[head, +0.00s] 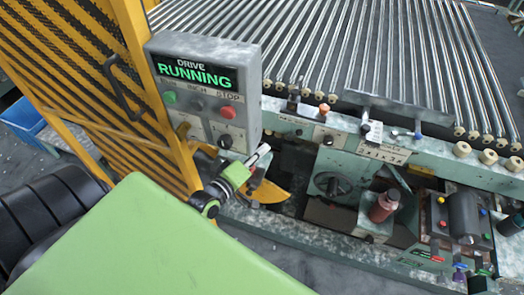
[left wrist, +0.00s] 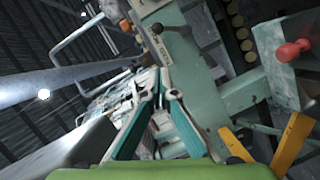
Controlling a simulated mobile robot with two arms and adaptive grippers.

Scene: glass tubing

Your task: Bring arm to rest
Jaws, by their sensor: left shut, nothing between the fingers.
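My left gripper (head: 262,152) is beside the lower right corner of the grey drive control box (head: 245,58), in front of the green machine frame. It is shut and empty, and I cannot tell if it touches anything. In the left wrist view its teal and white fingers (left wrist: 163,78) come together, pointing toward the machine. My green arm link covers the lower left of the head view. My right gripper is not in view.
A yellow slatted guard (head: 95,90) stands left of the box. Rows of glass tubes or rods (head: 330,45) lie behind the green machine rail (head: 440,150).

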